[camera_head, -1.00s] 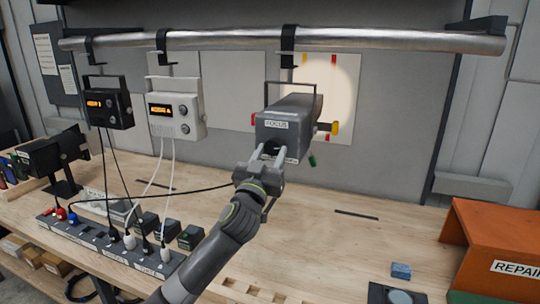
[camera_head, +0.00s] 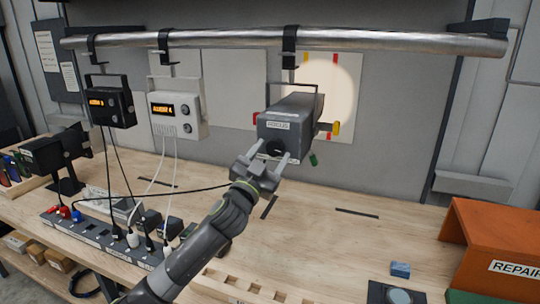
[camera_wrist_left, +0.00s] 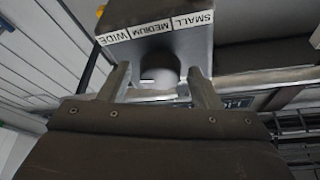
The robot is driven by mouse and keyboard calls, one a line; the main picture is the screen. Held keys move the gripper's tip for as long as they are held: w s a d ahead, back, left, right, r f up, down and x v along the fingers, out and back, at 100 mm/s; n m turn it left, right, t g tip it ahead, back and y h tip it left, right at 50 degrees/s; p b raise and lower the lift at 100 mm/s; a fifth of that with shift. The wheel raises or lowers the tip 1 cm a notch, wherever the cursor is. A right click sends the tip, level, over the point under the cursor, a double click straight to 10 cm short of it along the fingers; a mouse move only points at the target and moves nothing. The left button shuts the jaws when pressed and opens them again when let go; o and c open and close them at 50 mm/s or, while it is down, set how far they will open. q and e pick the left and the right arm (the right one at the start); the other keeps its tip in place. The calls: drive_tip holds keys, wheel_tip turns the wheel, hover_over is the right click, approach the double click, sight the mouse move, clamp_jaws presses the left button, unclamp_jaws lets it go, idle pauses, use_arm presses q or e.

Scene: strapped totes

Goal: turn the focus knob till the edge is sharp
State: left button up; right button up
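The grey lamp (camera_head: 292,112) hangs from the rail, with a front label that seems to read FOCUS. A round dark knob (camera_head: 271,149) is on its front face. In the left wrist view the knob (camera_wrist_left: 160,70) is below a strip marked WIDE, MEDIUM, SMALL (camera_wrist_left: 155,27). My left gripper (camera_head: 268,157) is open, its fingers on either side of the knob; gaps show in the left wrist view (camera_wrist_left: 162,88). A round pale light patch (camera_head: 335,88) falls on the wall panel behind, its edge looking slightly soft. My right gripper is out of view.
The metal rail (camera_head: 280,41) runs above. A black box (camera_head: 108,104) and a white box (camera_head: 176,112) with orange displays hang left. Cables run to a power strip (camera_head: 100,240).

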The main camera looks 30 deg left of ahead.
use_arm(q)
drive_tip(key=shift+o, duration=0.3)
drive_tip(key=shift+s+f, duration=0.2)
drive_tip(key=shift+s, duration=0.05)
drive_tip(key=b+v, duration=0.6)
drive_tip(key=v, duration=1)
drive_tip(key=shift+s, duration=0.45)
drive_tip(key=shift+d, duration=0.1)
